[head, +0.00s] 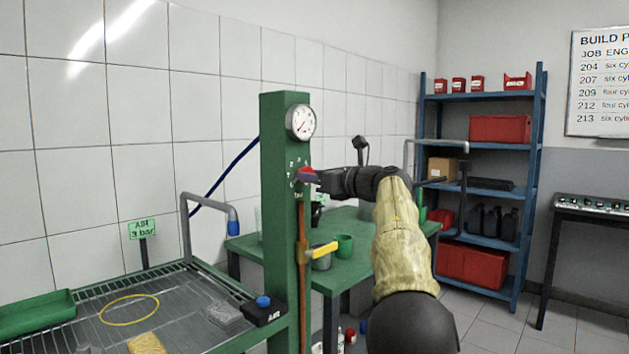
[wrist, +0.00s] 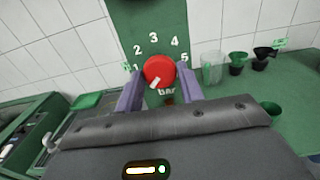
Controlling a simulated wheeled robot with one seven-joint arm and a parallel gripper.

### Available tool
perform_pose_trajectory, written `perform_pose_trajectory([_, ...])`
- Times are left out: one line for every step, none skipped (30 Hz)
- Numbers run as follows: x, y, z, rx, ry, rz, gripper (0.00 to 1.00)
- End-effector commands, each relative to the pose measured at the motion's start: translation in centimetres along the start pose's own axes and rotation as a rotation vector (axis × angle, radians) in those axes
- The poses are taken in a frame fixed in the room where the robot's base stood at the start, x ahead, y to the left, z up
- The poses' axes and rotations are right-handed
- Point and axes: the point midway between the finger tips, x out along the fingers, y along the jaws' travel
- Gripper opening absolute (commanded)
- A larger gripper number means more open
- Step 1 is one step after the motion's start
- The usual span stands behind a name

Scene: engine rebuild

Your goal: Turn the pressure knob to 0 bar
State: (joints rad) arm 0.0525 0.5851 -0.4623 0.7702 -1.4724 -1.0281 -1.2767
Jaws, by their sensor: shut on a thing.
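The red pressure knob (wrist: 160,70) sits on the front of the green column (head: 283,220), with white numbers 1 to 5 arched around it and "bar" below. Its white pointer (wrist: 154,83) points down and to the left, below the 1. The 0 mark is not visible. My gripper (wrist: 160,88) is shut on the knob, one purple finger on each side. In the head view my gripper (head: 311,178) reaches the column from the right and covers part of the scale. A round white gauge (head: 300,122) sits above; its reading is too small to tell.
A yellow lever (head: 321,250) sticks out on a copper pipe below the knob. A grated tray (head: 190,284) with a sign reading "AIR 3 bar" (head: 142,229) stands at left. A green table (head: 350,225) with cups stands behind. A blue shelf (head: 480,185) is at right.

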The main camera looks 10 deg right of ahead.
Motion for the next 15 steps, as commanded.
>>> perform_pose_trajectory([0.08, -0.11, -0.53, -0.003, 0.01, 0.001, 0.15])
perform_pose_trajectory([0.08, -0.11, -0.52, -0.005, 0.01, 0.002, 0.15])
perform_pose_trajectory([0.08, -0.11, -0.5, -0.007, 0.009, 0.002, 0.15])
perform_pose_trajectory([0.08, -0.11, -0.49, -0.008, 0.009, 0.002, 0.15])
perform_pose_trajectory([0.08, -0.11, -0.48, -0.008, 0.009, 0.002, 0.15])
perform_pose_trajectory([0.08, -0.1, -0.47, -0.008, 0.009, 0.002, 0.15])
perform_pose_trajectory([0.07, -0.11, -0.46, -0.008, 0.009, 0.001, 0.15])
perform_pose_trajectory([0.07, -0.11, -0.46, -0.008, 0.009, 0.001, 0.15])
perform_pose_trajectory([0.07, -0.11, -0.45, -0.007, 0.009, 0.001, 0.15])
perform_pose_trajectory([0.07, -0.1, -0.45, -0.007, 0.009, 0.001, 0.15])
perform_pose_trajectory([0.07, -0.1, -0.44, -0.007, 0.009, 0.001, 0.15])
perform_pose_trajectory([0.07, -0.1, -0.44, -0.007, 0.008, 0.001, 0.15])
perform_pose_trajectory([0.07, -0.1, -0.43, -0.007, 0.008, 0.001, 0.43])
perform_pose_trajectory([0.06, -0.1, -0.42, -0.007, 0.008, 0.001, 0.49])
perform_pose_trajectory([0.06, -0.1, -0.38, -0.007, 0.007, 0.001, 0.57])
